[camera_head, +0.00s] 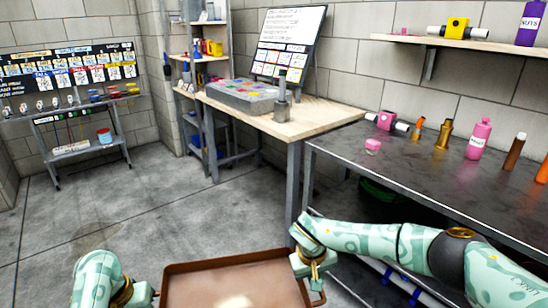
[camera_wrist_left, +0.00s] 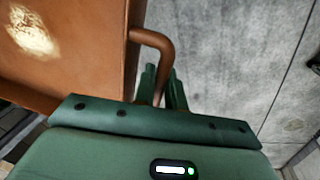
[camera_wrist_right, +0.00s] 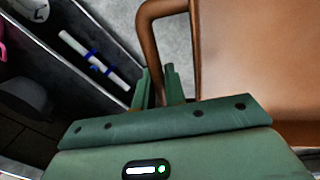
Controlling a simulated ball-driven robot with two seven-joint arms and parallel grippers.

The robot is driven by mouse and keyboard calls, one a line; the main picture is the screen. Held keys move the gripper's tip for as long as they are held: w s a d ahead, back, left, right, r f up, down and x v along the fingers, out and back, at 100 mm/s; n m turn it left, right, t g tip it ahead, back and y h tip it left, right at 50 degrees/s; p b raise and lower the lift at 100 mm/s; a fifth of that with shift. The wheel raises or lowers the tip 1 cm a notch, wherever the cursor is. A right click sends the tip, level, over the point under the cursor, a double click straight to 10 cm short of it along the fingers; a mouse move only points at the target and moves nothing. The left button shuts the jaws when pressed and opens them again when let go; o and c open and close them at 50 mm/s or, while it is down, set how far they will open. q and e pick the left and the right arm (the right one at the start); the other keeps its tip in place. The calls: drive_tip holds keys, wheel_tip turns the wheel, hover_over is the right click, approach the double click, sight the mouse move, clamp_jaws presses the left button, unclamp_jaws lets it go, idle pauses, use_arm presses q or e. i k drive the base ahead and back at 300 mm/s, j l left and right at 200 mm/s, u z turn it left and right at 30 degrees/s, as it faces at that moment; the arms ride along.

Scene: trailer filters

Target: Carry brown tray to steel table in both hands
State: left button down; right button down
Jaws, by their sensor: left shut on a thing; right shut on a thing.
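The brown tray (camera_head: 225,262) is low in front of me at the bottom of the head view, its near part cut off. The part in sight looks empty, with a bright patch of light on it. My left gripper (camera_wrist_left: 161,82) is shut on the tray's brown handle (camera_wrist_left: 155,40) at its left side. My right gripper (camera_wrist_right: 158,82) is shut on the opposite handle (camera_wrist_right: 150,25) at its right side. The steel table (camera_head: 425,180), with a dark metal top, stands to the right, beyond my right arm. The tray is apart from it.
Bottles, including a pink one (camera_head: 479,139), and a small pink cup (camera_head: 373,145) stand on the steel table; its front left top is bare. A wooden bench (camera_head: 310,122) with a grey bin box (camera_head: 240,96) adjoins it. Open concrete floor (camera_head: 150,210) lies ahead and left.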

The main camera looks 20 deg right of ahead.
sight(494, 196)
drive_tip(key=z, duration=1.6)
